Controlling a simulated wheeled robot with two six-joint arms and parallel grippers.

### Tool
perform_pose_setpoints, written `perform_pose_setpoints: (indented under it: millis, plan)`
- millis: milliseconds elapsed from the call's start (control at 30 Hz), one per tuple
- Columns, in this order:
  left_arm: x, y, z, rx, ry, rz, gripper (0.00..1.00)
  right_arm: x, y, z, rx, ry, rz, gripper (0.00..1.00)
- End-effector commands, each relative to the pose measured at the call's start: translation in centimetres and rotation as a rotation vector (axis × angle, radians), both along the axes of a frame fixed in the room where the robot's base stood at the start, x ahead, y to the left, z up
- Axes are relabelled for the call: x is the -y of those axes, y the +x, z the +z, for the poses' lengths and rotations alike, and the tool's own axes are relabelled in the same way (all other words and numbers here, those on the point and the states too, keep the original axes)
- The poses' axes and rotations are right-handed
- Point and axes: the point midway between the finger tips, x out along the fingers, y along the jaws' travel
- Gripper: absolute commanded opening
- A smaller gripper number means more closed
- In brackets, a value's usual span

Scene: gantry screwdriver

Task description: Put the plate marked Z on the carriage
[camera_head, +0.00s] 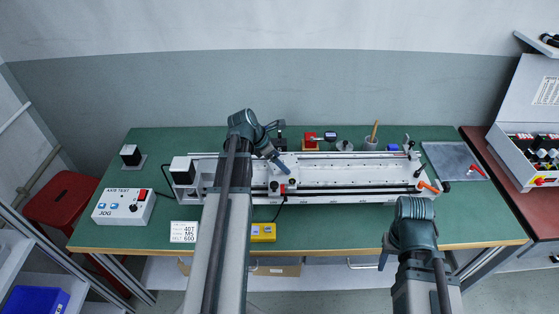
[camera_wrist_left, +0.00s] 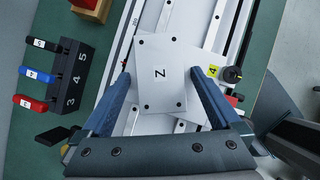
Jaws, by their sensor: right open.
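The plate marked Z (camera_wrist_left: 158,72) is a pale grey rectangle with a dark letter and small corner holes. In the left wrist view it lies over a wider pale surface on the gantry, turned at an angle to the rails; I cannot tell whether that surface is the carriage. My left gripper (camera_wrist_left: 160,75) is open, one finger on each side of the plate, with gaps showing. In the head view my left gripper (camera_head: 283,165) is over the gantry's left part, and its arm hides some of the gantry. My right gripper (camera_head: 384,260) is open, low in front of the bench.
The gantry (camera_head: 350,170) runs across the green bench (camera_head: 150,225). A rack numbered 3, 4, 5 (camera_wrist_left: 75,78) stands beside it. A white control box (camera_head: 123,206), a yellow box (camera_head: 263,232) and a grey tray (camera_head: 455,160) also sit there. The bench's front right is clear.

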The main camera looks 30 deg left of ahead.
Motion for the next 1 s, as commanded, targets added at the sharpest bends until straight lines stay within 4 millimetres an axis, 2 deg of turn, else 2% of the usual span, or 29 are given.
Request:
perform_pose_setpoints:
  millis: [267,700,1000]
  plan:
    - [0.0,-0.1,0.6,-0.002,0.000,-0.002,1.00,0.0,0.0,0.7,0.000,0.000,0.000,0.50]
    - [-2.0,-2.9,7.1,-0.001,0.000,0.001,1.00,0.0,0.0,7.1,0.000,0.000,0.000,0.50]
    - [-3.1,-4.4,10.0,-0.001,0.000,0.000,1.00,0.0,0.0,10.1,0.000,0.000,0.001,0.50]
